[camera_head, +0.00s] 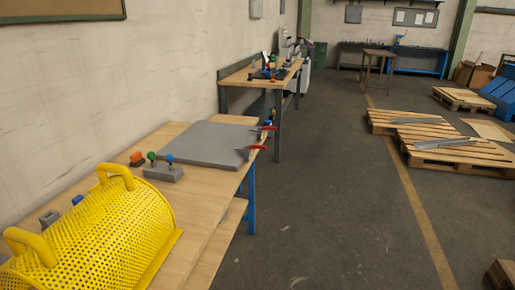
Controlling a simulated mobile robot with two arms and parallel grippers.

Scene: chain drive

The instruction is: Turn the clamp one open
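Two small clamps with red handles sit on the right edge of a grey plate (205,143) on the near workbench. The farther clamp (267,128) and the nearer clamp (256,147) both have handles pointing out past the bench edge. I cannot tell which is clamp one. They are too small to tell whether they are open or closed. Neither of my grippers is in view.
A yellow perforated guard (110,235) with two handles fills the near left of the workbench (205,230). A grey block with knobs (163,172) stands behind it. A second bench (236,76) stands farther back. Floor to the right is free, with pallets (440,140) beyond.

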